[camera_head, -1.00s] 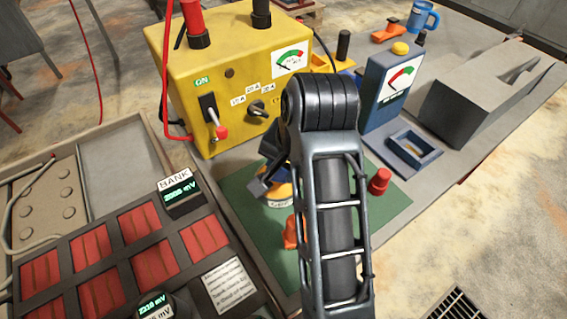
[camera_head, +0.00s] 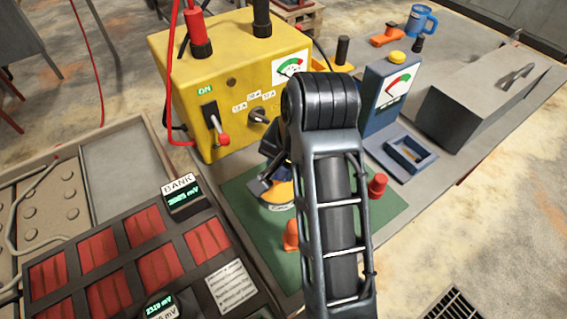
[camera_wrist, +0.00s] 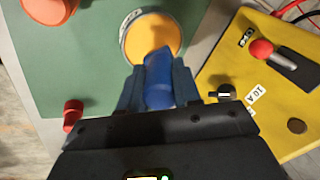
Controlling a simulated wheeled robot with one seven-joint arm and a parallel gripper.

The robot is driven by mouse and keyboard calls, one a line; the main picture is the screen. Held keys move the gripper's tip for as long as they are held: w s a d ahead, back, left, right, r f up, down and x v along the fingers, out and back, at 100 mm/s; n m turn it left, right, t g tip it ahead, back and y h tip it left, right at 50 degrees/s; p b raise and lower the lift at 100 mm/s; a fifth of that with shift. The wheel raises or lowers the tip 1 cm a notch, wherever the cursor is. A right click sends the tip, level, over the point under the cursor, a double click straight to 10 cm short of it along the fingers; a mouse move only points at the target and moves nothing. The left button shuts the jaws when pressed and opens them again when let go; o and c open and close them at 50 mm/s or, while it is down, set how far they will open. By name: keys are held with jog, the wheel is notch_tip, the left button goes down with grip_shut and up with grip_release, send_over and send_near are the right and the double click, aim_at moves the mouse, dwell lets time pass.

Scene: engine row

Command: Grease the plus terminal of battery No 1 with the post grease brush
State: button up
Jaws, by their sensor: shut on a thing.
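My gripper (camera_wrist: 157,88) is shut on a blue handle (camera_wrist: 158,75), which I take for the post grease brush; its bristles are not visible. The blue piece reaches over a round tin of yellow-orange grease (camera_wrist: 150,35) on the green mat (camera_wrist: 90,60). I cannot tell whether the brush touches the grease. In the head view my gripper (camera_head: 268,178) is partly hidden behind my arm, at the tin (camera_head: 280,200). No battery marked No 1 and no plus terminal can be made out.
A yellow charger box (camera_head: 215,75) with a switch and cables stands beside the mat. A bank panel with red cells (camera_head: 95,250) is at left. A red cap (camera_head: 377,186) and an orange object (camera_head: 291,233) are on the mat. A blue meter (camera_head: 388,105) and grey block (camera_head: 480,105) stand right.

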jog(key=shift+r+p, duration=0.65)
jog(key=shift+r, duration=1.75)
